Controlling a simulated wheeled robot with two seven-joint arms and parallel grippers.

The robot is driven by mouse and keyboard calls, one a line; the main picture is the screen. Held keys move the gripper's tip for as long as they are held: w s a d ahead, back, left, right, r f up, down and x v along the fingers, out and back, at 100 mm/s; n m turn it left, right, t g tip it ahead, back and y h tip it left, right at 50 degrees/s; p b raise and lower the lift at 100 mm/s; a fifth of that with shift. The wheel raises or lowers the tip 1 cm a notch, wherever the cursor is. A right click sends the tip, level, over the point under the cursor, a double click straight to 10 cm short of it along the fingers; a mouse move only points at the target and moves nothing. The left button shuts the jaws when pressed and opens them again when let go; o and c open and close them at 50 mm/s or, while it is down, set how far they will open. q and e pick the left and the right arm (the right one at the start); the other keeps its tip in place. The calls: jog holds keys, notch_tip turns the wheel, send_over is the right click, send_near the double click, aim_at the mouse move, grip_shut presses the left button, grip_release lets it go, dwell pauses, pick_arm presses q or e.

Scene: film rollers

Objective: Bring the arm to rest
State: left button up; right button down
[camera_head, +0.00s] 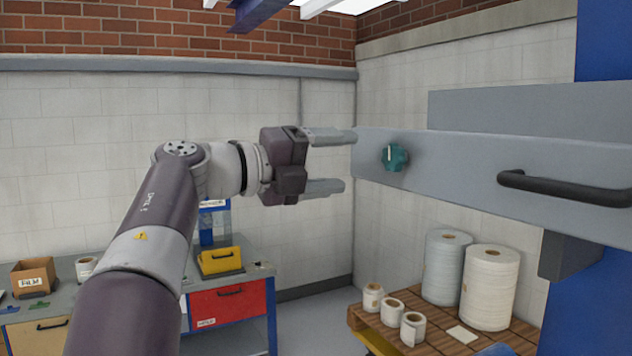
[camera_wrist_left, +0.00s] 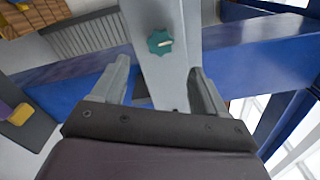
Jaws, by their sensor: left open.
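My left gripper (camera_head: 335,163) is raised at the middle of the head view, its fingers pointing right. Its two fingers are apart, with nothing between them. A teal knob (camera_head: 395,157) with a pale pointer sits on the grey machine arm (camera_head: 455,170), a short way right of the fingertips. In the left wrist view, my left gripper (camera_wrist_left: 158,95) shows open, and the teal knob (camera_wrist_left: 159,42) lies ahead beyond the fingers, apart from them. My right gripper is in neither view.
A black handle (camera_head: 565,188) is on the grey machine arm. Below, a wooden pallet (camera_head: 455,342) holds large and small film rolls (camera_head: 489,288). At lower left, a workbench with a red drawer (camera_head: 228,303) carries a yellow bin (camera_head: 220,261) and a cardboard box (camera_head: 33,276).

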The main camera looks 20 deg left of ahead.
pick_arm(q)
jog(key=v, duration=0.3)
jog(key=shift+s+a, duration=0.2)
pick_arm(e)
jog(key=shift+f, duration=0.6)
